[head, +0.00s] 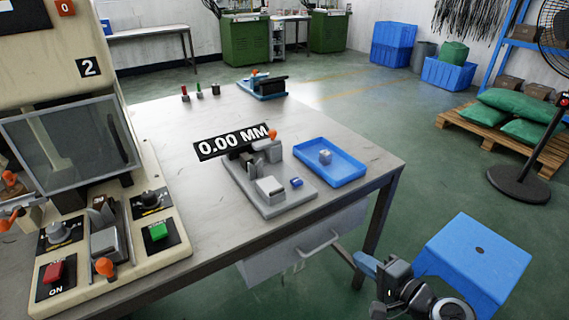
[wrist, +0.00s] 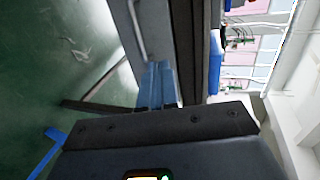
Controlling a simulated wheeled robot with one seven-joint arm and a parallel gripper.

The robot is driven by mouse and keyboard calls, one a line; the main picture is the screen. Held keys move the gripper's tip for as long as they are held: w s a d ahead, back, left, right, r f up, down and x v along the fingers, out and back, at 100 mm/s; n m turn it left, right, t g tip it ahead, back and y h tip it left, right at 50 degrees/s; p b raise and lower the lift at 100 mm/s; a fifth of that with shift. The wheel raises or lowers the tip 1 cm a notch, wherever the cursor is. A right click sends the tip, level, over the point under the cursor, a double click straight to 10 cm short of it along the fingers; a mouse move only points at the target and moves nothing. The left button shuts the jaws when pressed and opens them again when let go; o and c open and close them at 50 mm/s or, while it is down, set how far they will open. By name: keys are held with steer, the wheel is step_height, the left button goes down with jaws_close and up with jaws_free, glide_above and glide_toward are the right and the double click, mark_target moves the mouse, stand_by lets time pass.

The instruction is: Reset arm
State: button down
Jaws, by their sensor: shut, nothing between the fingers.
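My gripper (head: 366,266) is low at the bottom right of the head view, beside the table's front right leg and left of a blue stool. Its blue fingers are shut with nothing between them. In the wrist view the closed blue fingers (wrist: 158,84) point toward the table's side, with the drawer handle at the upper left. My arm is folded low, clear of the tabletop.
The table (head: 225,105) bears a measuring fixture (head: 265,185) reading 0.00 MM, a blue tray (head: 345,172) with a small part (head: 325,157), and a machine (head: 75,150) at left. A blue stool (head: 475,260) stands close to my gripper. A fan (head: 520,183) stands right.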

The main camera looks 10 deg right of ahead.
steer(key=s+a+n+g+h+p, duration=0.1)
steer(key=s+a+n+h, duration=0.1)
steer(key=s, duration=0.8)
steer(key=s+a+n+h, duration=0.2)
steer(key=s+n, duration=0.1)
steer(key=s, duration=0.8)
steer(key=s+a+r+n+t+p, duration=0.1)
steer(key=s+a+r+n+t, duration=0.1)
steer(key=s+r+n, duration=0.7)
steer(key=s+r, duration=0.6)
steer(key=r, duration=0.3)
steer(key=shift+s+a+p, duration=0.2)
steer(key=shift+s+p, duration=0.1)
steer(key=shift+s, duration=0.05)
steer(key=shift+w, duration=0.1)
